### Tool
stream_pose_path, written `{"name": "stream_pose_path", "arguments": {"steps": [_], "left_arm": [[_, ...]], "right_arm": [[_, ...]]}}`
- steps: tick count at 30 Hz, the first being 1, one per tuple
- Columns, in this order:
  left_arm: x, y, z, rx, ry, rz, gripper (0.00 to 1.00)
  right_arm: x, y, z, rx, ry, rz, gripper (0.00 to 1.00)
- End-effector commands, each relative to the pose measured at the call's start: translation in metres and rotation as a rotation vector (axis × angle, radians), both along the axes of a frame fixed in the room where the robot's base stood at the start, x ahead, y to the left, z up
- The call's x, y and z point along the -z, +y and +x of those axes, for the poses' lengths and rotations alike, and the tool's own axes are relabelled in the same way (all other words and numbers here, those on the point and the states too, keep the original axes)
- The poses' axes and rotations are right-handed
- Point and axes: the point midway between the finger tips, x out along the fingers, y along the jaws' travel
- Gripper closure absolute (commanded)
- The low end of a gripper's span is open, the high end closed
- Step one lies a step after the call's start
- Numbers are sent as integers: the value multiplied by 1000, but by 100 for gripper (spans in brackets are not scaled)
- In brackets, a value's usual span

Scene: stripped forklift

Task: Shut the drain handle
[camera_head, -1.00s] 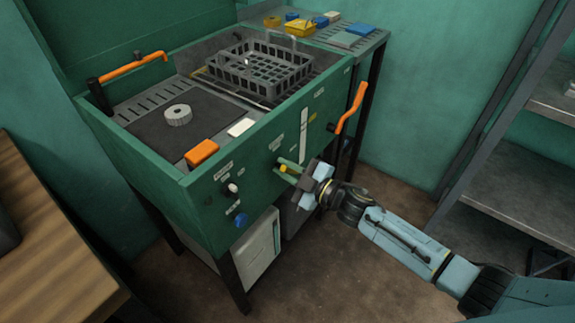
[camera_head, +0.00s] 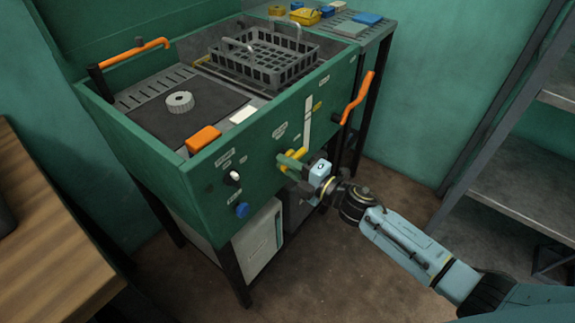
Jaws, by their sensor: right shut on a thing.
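The drain handle (camera_head: 300,153) appears to be the small yellow lever low on the front panel of the green sink-like unit (camera_head: 262,137). Its yellow end shows above my gripper; part of it is hidden by the fingers. My right gripper (camera_head: 293,165) comes in from the lower right and is shut on the handle, close to the panel. The handle's exact angle is partly hidden. My left gripper is not in view.
An orange lever (camera_head: 358,98) sticks out from the panel to the right of my gripper. A grey crate (camera_head: 264,62) sits on top. Shelving (camera_head: 510,180) stands at right.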

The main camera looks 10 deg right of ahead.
Motion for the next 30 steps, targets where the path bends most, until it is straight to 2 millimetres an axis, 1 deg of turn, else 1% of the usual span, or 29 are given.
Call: {"name": "stream_pose_path", "arguments": {"steps": [6, 19, 20, 24, 30], "left_arm": [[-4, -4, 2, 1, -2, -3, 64], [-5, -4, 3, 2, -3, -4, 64], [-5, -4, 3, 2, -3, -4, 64], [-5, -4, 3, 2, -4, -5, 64], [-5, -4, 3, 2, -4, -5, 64]], "right_arm": [[2, 0, 0, 0, -25, -34, 100], [2, 0, 0, 0, -30, -41, 100], [2, 0, 0, 0, -30, -41, 83], [2, 0, 0, 0, -29, -41, 64], [2, 0, 0, 0, -29, -38, 64]]}}
